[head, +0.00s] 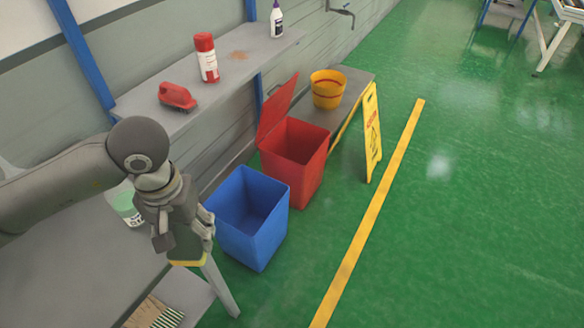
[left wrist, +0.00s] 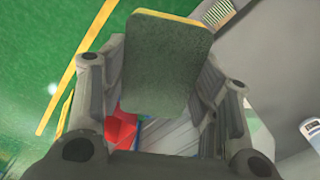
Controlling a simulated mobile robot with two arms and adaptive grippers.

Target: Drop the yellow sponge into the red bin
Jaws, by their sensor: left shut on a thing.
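My left gripper (head: 183,240) is shut on the sponge (head: 187,263), which has a yellow layer and a dark green-grey face. The sponge fills the middle of the left wrist view (left wrist: 160,65), between the fingers. In the head view the gripper holds it in front of the grey table, left of the blue bin. The red bin (head: 312,175) stands on the floor behind the blue bin, with its lid (head: 276,110) tilted up and its opening showing empty. A red patch of it seems to show low in the left wrist view. My right gripper is not in view.
The open blue bin (head: 234,241) stands between my left gripper and the red bin. A shelf (head: 240,72) holds a red brush (head: 177,97) and bottles. A yellow bucket (head: 327,90) and a yellow floor sign (head: 372,135) are beyond.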

